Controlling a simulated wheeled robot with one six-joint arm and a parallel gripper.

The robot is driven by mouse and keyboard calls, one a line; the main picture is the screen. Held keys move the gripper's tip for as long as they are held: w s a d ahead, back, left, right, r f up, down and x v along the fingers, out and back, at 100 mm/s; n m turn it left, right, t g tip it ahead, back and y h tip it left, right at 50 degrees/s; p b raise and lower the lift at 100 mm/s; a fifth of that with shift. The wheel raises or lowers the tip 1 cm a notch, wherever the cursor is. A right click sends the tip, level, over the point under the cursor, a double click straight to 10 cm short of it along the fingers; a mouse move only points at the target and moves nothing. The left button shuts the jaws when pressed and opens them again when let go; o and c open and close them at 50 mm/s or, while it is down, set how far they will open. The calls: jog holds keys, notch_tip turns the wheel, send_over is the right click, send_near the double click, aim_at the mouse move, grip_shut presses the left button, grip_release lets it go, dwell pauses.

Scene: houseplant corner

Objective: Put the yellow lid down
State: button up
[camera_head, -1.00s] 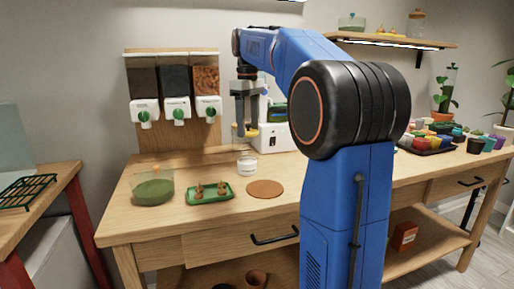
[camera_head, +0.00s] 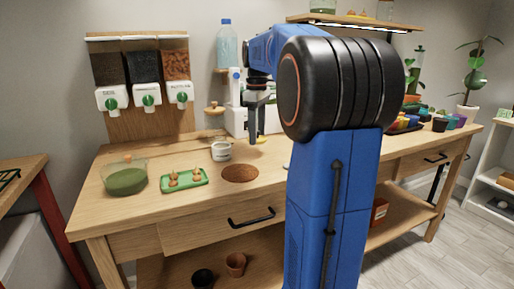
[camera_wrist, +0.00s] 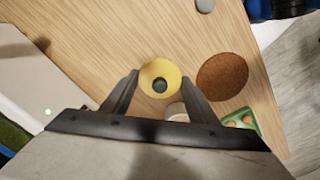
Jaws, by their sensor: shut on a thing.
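The yellow lid (camera_wrist: 146,74), a round disc with a dark knob in its middle, sits between my fingertips in the wrist view. My gripper (camera_wrist: 160,88) is shut on it. In the head view my gripper (camera_head: 253,138) is over the bench, right of the white jar (camera_head: 221,152), and only a sliver of the lid (camera_head: 262,140) shows beside the fingers. The jar also shows partly in the wrist view (camera_wrist: 174,110), behind a finger. I cannot tell whether the lid touches the bench.
A round brown mat (camera_head: 240,173) lies on the wooden bench (camera_head: 215,205), in front of the jar. A green tray (camera_head: 184,180) with small brown items and a glass bowl of green stuff (camera_head: 126,181) stand left. Dispensers (camera_head: 148,95) and a white machine (camera_head: 236,121) stand behind.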

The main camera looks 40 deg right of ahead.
aim_at(257, 155)
jog(key=shift+f, duration=2.5)
jog(key=o, duration=1)
jog(key=shift+f, duration=0.1)
notch_tip(257, 155, up, 12)
jog(key=shift+r, duration=0.15)
